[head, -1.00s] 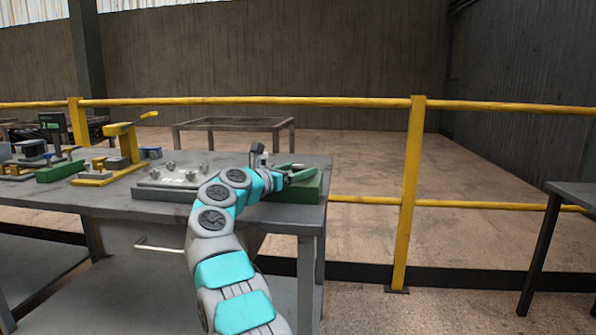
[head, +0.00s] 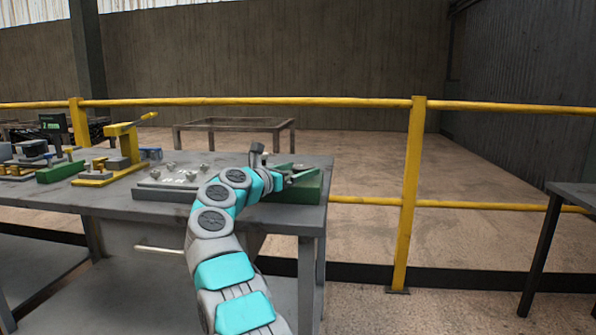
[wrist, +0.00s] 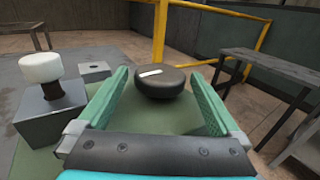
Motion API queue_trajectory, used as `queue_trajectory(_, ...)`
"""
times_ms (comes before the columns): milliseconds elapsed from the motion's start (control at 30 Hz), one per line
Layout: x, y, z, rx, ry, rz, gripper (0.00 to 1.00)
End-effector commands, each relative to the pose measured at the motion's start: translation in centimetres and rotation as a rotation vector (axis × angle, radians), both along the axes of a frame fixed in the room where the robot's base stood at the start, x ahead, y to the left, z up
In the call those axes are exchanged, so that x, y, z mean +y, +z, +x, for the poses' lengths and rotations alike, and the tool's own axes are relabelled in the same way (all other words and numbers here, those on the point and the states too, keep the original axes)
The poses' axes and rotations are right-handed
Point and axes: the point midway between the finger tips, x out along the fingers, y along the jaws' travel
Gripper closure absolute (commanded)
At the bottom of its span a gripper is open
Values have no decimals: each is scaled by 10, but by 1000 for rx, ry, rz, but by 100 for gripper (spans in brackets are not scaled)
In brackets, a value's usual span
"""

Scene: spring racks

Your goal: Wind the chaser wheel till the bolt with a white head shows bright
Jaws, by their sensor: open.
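The chaser wheel, a black round knob (wrist: 160,81) with a white mark on top, stands over a green base in the wrist view. My gripper (wrist: 160,75) is open, with one green finger on each side of the wheel; I cannot tell whether either touches it. The bolt with a white head (wrist: 42,68) stands upright on a grey block (wrist: 52,116) at the left; its head looks plain white, and I cannot tell a glow. In the head view the green base (head: 296,192) is at the table's right end, and my arm hides most of the wheel.
A small grey block (wrist: 94,71) sits behind the bolt. On the table (head: 90,200), a grey plate with several knobs (head: 160,192) and a yellow lever press (head: 122,145) stand left of my arm. A yellow rail (head: 410,190) runs behind. Another table (head: 575,192) is at the right.

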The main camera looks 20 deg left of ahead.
Motion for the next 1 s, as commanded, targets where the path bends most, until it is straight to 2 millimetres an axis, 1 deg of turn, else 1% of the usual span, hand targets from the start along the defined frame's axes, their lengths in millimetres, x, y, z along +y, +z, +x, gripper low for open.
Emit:
queue_trajectory(167,5,-4,-13,1,2,0,0)
queue_trajectory(400,18,-4,-50,-1,4,1,0)
queue_trajectory(500,23,-3,-63,-1,5,0,0)
queue_trajectory(600,26,-2,-71,-1,4,0,0)
queue_trajectory(900,25,0,-72,-1,1,-1,0)
queue_trajectory(1000,19,7,-65,-15,3,-9,0)
